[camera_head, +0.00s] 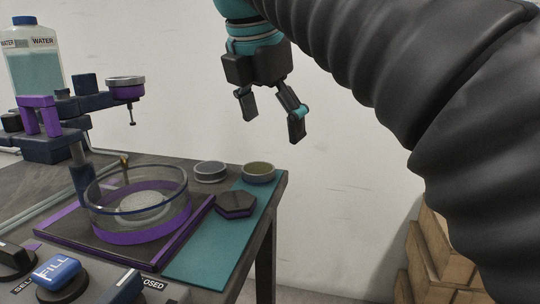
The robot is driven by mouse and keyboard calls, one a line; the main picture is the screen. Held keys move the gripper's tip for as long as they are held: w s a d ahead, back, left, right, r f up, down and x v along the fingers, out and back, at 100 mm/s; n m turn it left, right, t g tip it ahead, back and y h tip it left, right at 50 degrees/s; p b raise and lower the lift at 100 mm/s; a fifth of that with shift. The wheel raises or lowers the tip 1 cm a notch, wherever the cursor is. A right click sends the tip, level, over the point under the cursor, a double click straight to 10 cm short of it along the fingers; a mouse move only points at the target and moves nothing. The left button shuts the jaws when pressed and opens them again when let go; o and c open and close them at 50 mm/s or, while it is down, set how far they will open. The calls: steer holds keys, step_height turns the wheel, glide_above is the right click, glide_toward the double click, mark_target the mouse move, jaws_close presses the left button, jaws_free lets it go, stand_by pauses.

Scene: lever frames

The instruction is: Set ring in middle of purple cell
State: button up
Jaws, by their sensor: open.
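A round glass cell (97,211) with a purple band (150,234) sits on a purple-edged dark base on the table. A pale round disc shows inside it, through the glass. Two small round pieces stand behind it: a grey-rimmed one (210,178) and a darker one with a yellowish top (258,178) on the teal mat. Either could be the ring; I cannot tell which. My gripper (272,130) is open and empty, in the air above and to the right of these pieces, with its fingers pointing down.
A dark purple-edged hexagonal piece (236,203) lies on the teal mat (212,256). A stand with a round head (126,91) rises at left beside a water bottle (35,70). A blue FILL control (57,272) is in front. Cardboard boxes (440,262) stand at lower right.

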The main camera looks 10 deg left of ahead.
mark_target(257, 168)
steer(key=s+a+r+n, duration=0.2)
steer(key=a+r+n, duration=0.2)
steer(key=a, duration=0.1)
steer(key=b+x, duration=0.1)
steer(key=x, duration=0.3)
steer(key=b+x, duration=0.1)
steer(key=x, duration=0.9)
steer(key=shift+w+d+b, duration=0.15)
steer(key=shift+d+b, duration=0.1)
steer(key=shift+b, duration=0.15)
steer(key=shift+r, duration=0.15)
steer(key=c, duration=1.5)
